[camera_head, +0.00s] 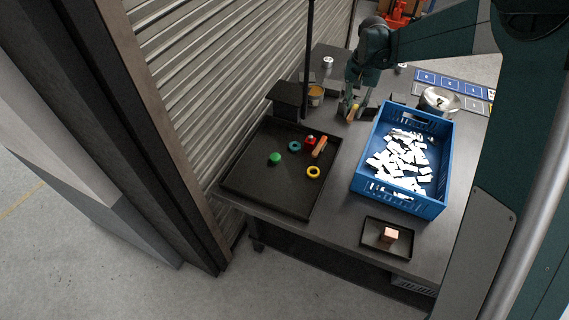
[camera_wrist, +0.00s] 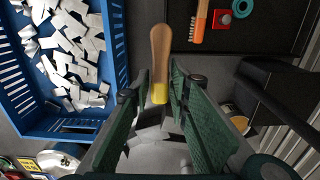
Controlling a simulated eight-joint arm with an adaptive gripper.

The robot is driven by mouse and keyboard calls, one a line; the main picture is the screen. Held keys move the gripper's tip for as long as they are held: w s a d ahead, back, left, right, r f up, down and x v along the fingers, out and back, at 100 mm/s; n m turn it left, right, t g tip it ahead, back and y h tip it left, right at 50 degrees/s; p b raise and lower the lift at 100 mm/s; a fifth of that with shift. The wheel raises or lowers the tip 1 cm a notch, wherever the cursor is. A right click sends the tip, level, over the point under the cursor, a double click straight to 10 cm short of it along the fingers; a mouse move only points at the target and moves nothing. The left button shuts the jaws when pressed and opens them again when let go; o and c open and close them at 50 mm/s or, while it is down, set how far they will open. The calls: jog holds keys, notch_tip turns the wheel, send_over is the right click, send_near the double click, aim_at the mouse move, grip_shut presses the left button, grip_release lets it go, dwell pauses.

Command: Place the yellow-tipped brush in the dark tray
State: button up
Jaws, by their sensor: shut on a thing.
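The yellow-tipped brush (camera_wrist: 160,55) has a wooden handle and a yellow band, and it is between my gripper's fingers (camera_wrist: 160,88). In the head view my gripper (camera_head: 354,103) is shut on the brush (camera_head: 352,113) near the back of the table, between the blue crate and the dark tray. The handle points away from the palm; the bristle end is hard to make out between the fingers. The large dark tray (camera_head: 246,178) lies to the left in the head view, and its corner shows at top right in the wrist view (camera_wrist: 270,30).
The tray holds an orange brush (camera_head: 319,148), a red part (camera_head: 309,140), a green part (camera_head: 274,159), a blue ring (camera_head: 294,146) and a yellow ring (camera_head: 313,171). A blue crate (camera_head: 449,165) holds white pieces. A dark post (camera_head: 308,60) stands behind.

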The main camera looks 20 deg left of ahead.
jog(key=s+a, duration=0.6)
jog(key=a, duration=0.3)
jog(key=s+a, duration=0.5)
jog(key=a, duration=0.4)
send_over(255, 161)
jog(key=shift+n, duration=0.4)
jog(key=shift+a+f, duration=0.15)
jog(key=shift+f, duration=2.35)
jog(key=shift+f, duration=0.15)
jog(key=shift+f, duration=3)
jog(key=shift+f+b, duration=0.4)
jog(key=shift+f, duration=1.5)
jog(key=shift+f, duration=0.15)
